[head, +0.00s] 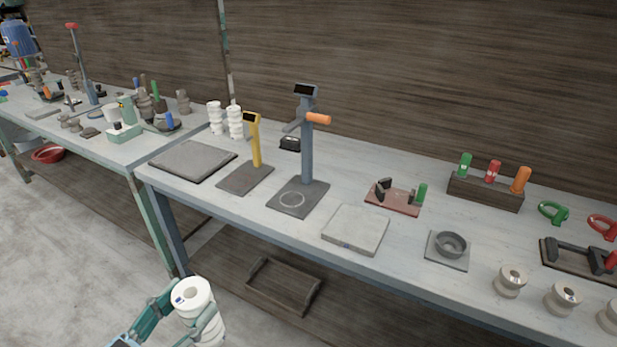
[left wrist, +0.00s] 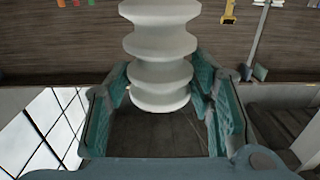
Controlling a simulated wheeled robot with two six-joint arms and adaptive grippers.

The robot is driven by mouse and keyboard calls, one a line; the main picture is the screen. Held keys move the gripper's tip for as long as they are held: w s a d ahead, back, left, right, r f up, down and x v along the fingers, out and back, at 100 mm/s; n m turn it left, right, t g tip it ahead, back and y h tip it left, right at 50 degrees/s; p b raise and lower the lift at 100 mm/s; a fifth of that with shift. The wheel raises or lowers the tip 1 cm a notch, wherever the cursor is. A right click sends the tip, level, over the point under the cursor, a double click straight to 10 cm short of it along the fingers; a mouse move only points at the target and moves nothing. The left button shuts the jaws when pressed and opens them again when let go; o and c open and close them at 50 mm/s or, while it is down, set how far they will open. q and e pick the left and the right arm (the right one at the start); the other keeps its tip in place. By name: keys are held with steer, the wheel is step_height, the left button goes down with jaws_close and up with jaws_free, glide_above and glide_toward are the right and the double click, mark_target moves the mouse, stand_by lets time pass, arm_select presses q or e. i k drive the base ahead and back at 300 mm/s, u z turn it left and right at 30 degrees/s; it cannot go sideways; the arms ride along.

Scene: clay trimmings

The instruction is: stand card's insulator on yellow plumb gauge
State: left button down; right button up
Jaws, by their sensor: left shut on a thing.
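A white ribbed insulator (head: 193,297) with a hole in its top and a small dark label is held by my left gripper (head: 192,318), in front of the bench and apart from it. In the left wrist view the insulator (left wrist: 160,50) is between the teal fingers (left wrist: 163,82), shut on it. The yellow plumb gauge (head: 256,142) stands on the bench with a dark flat base (head: 240,181) that is empty. A yellow upright (left wrist: 229,10) also shows in the left wrist view. I cannot make out a card. My right gripper is not in view.
A grey post gauge (head: 306,150) with an orange handle stands right of the yellow one. A dark slab (head: 193,160) lies to its left, and two white ribbed insulators (head: 235,122) stand behind. A pale slab (head: 356,229) and cream insulators (head: 510,281) are farther right.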

mark_target(239, 180)
steer(key=z, duration=0.45)
steer(key=i, duration=1)
